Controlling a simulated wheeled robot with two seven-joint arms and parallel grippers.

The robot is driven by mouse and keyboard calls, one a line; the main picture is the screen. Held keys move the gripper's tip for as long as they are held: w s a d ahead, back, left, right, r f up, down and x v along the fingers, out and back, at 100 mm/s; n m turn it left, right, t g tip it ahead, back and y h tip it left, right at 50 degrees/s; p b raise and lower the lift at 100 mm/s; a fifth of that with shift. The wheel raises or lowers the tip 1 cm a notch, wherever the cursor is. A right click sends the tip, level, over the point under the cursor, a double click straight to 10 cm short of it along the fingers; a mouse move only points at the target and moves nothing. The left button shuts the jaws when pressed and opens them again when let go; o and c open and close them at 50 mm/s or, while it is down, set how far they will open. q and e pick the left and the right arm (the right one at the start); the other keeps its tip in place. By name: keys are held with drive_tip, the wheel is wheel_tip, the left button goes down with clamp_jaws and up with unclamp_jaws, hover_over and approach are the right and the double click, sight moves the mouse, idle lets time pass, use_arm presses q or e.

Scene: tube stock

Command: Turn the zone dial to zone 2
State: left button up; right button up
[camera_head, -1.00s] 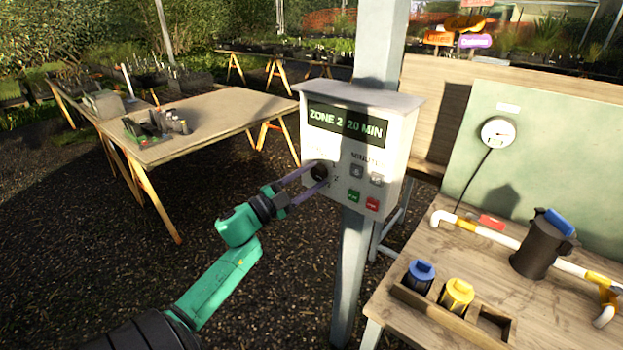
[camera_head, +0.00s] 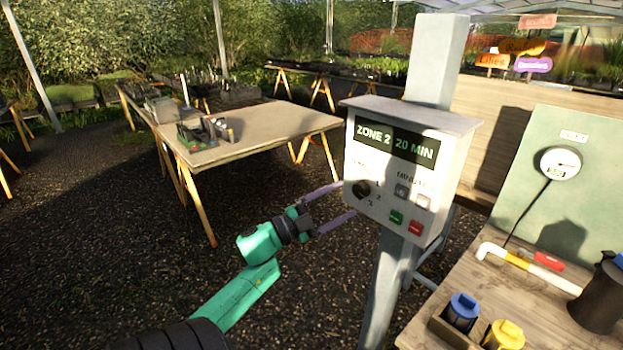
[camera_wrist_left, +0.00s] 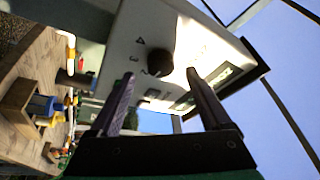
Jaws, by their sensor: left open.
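The white control box (camera_head: 369,205) is mounted on a grey post. Its display (camera_head: 397,143) reads "ZONE 2" and "20 MIN". The black zone dial (camera_head: 362,189) is on the left of the box face, with numbers beside it. In the left wrist view the dial (camera_wrist_left: 155,64) sits beyond and between the fingertips, with numerals to its left. My left gripper (camera_head: 347,199) is open in front of the dial, its fingers apart and nothing between them. In the wrist view the fingers (camera_wrist_left: 161,77) look clear of the dial. My right gripper is not in view.
Grey buttons (camera_head: 402,191), a green button (camera_head: 396,217) and a red button (camera_head: 415,227) are right of and below the dial. A wooden bench (camera_head: 455,276) with pipes and blue and yellow-capped parts stands right. A table (camera_head: 270,128) stands behind left.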

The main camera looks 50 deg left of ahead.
use_arm(q)
drive_tip(key=b+v, duration=0.2)
drive_tip(key=v, duration=0.8)
drive_tip(key=shift+s, duration=0.25)
